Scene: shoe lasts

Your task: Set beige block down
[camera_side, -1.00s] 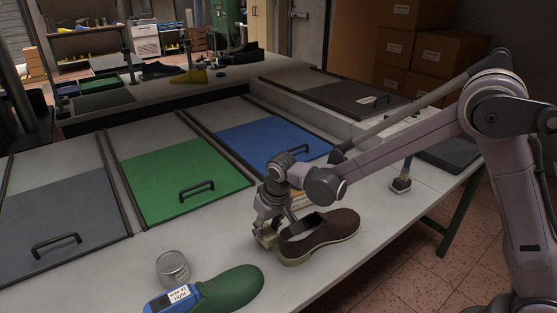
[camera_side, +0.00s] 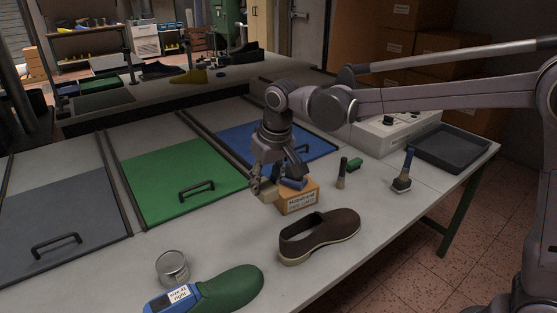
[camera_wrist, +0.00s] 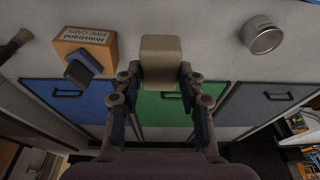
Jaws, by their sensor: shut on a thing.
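The beige block (camera_wrist: 161,62) is held between the fingers of my gripper (camera_wrist: 160,85) in the wrist view. In the side view my gripper (camera_side: 262,190) is shut on the beige block (camera_side: 268,191), partly hidden by the fingers. The block appears raised above the table, just left of the orange box (camera_side: 298,198). Its exact height cannot be told. The green panel (camera_wrist: 165,108) lies behind the block in the wrist view.
A brown shoe (camera_side: 320,237) lies in front on the table (camera_side: 225,230). A tin (camera_side: 172,268) and a green last (camera_side: 232,290) are at front left. The blue panel (camera_side: 262,139) lies behind.

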